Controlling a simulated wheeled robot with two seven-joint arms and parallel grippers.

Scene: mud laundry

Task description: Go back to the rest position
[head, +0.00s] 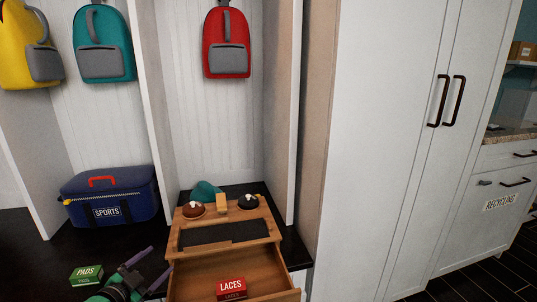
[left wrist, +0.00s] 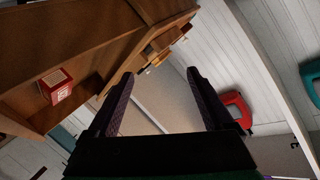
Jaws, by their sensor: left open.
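My left gripper (head: 150,266) is at the bottom left of the head view, low by the dark bench and left of the wooden organizer's drawer. Its two fingers are apart with nothing between them, which also shows in the left wrist view (left wrist: 160,76). My right gripper is in neither view. The wooden organizer (head: 180,240) stands on the bench with its drawer (head: 292,295) pulled open. A red LACES box (head: 231,288) lies in the drawer. It also shows in the left wrist view (left wrist: 56,86).
A green PADS box (head: 86,275) lies on the bench left of my left gripper. A blue SPORTS bag (head: 110,196) stands behind it. Yellow, teal and red backpacks (head: 226,45) hang above. A tall white cabinet (head: 385,150) stands on the right.

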